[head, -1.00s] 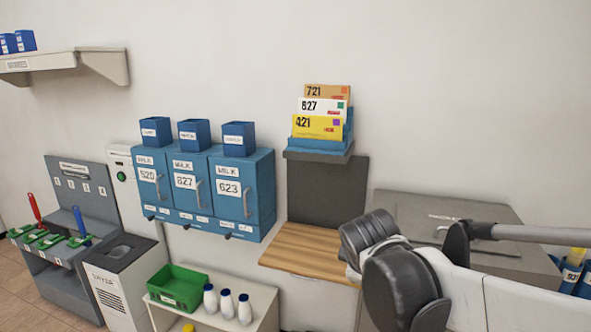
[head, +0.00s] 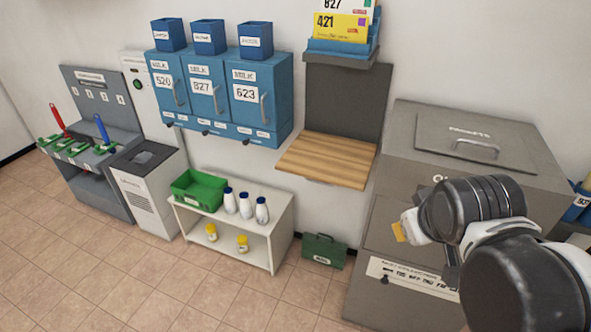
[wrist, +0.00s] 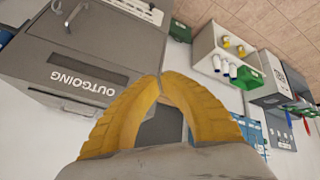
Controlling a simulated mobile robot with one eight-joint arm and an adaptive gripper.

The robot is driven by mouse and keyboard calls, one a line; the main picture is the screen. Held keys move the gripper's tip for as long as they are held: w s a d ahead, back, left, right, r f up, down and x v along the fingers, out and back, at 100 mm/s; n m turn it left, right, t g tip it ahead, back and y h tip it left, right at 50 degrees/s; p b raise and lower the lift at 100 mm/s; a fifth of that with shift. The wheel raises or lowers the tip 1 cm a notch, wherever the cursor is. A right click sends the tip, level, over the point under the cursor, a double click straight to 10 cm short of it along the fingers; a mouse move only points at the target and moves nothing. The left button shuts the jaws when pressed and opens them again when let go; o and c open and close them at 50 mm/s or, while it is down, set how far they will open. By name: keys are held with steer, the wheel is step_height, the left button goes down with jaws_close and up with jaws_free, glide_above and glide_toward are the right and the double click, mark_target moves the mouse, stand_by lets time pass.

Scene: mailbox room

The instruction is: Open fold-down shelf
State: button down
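The fold-down shelf (head: 328,160) is a wooden board below a dark grey wall panel (head: 345,105). It lies flat, sticking out from the wall. My gripper (head: 400,232) shows in the head view as a yellow fingertip, to the right of and below the shelf, in front of the grey cabinet. In the wrist view its yellow fingers (wrist: 162,76) meet at the tips with nothing held between them. A dark grey surface shows between the fingers; I cannot tell whether it belongs to the shelf. My arm hides part of the cabinet.
A grey outgoing-mail cabinet (head: 395,215) stands right of the shelf. Blue milk boxes (head: 225,85) hang to the left. A low white rack (head: 258,238) holds a green crate (head: 198,190) and bottles. A green case (head: 323,251) sits on the floor. The front-left floor is clear.

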steer(key=w+a+f+n+t+h, duration=0.15)
steer(key=w+a+n, duration=0.3)
steer(key=w, duration=0.45)
steer(key=w+a+f+n+b, duration=0.1)
steer(key=w+a+f+n, duration=0.2)
steer(key=w+n, duration=0.45)
steer(key=w+a+f+n+t+h, duration=0.1)
steer(key=w+a+f+n, duration=0.2)
steer(key=w, duration=0.8)
steer(key=w+a+f+n+t+h+b, duration=0.15)
steer(key=w+a+f+n, duration=0.25)
steer(key=a+f+n, duration=0.45)
steer(key=w+a+f+n+t+p, duration=0.15)
steer(key=w+a+f+n, duration=0.3)
steer(key=a+f, duration=0.6)
steer(key=s+d+f+b+x, duration=0.1)
steer(key=b+x, duration=0.4)
steer(key=x, duration=0.5)
steer(key=shift+n+t, duration=0.3)
steer(key=shift+t, duration=0.15)
steer(key=shift+w+a+r+b, duration=0.15)
steer(key=shift+r+b, duration=0.45)
steer(key=shift+r, duration=1.65)
